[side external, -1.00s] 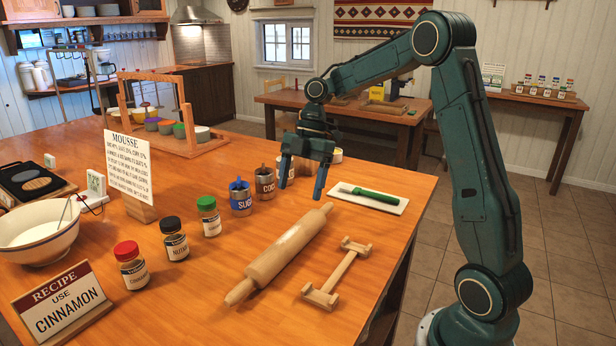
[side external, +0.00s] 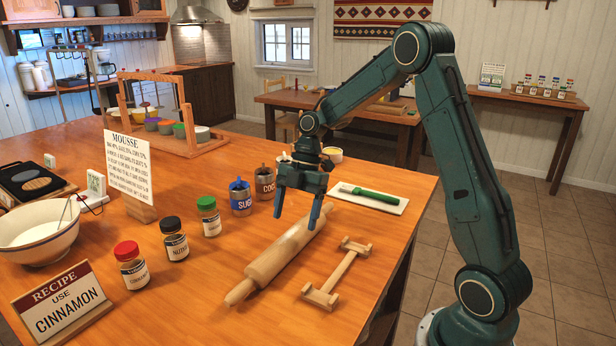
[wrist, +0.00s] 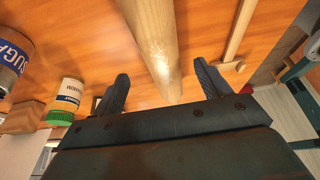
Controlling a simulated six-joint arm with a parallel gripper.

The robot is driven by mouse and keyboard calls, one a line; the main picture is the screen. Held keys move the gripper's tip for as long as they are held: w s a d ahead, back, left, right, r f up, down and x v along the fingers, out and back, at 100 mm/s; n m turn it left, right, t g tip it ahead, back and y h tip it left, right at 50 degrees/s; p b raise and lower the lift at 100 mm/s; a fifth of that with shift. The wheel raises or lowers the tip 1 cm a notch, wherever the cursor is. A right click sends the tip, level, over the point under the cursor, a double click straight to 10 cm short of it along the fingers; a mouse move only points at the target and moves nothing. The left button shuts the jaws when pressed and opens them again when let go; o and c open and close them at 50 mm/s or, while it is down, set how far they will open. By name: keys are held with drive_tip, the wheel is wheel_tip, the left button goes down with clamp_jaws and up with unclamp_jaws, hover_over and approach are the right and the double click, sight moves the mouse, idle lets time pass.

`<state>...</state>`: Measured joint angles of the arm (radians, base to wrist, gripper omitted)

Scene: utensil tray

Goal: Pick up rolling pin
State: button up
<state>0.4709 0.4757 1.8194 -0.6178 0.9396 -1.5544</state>
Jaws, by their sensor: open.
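The wooden rolling pin (side external: 282,258) lies on the table, running diagonally from lower left to upper right in the side view. In the wrist view its pale body (wrist: 155,45) passes between my two fingers. My gripper (side external: 297,222) is open and empty, above the far part of the pin. One finger shows on each side of the pin in the wrist view (wrist: 163,90). I cannot tell the exact height of the fingertips above the table.
A wooden stand (side external: 339,273) lies just right of the pin. A white board with a green-handled tool (side external: 375,194) is behind it. A sugar tin (side external: 241,197), a cocoa tin (side external: 265,183) and spice jars (side external: 210,216) line the left. The table front (side external: 230,325) is clear.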

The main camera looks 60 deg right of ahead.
sight(292, 232)
drive_tip(key=shift+x, duration=3.5)
drive_tip(key=shift+s, duration=0.1)
drive_tip(key=c, duration=1.5)
drive_tip(key=shift+o, duration=0.2)
drive_tip(key=shift+r, duration=0.1)
wheel_tip(292, 232, up, 20)
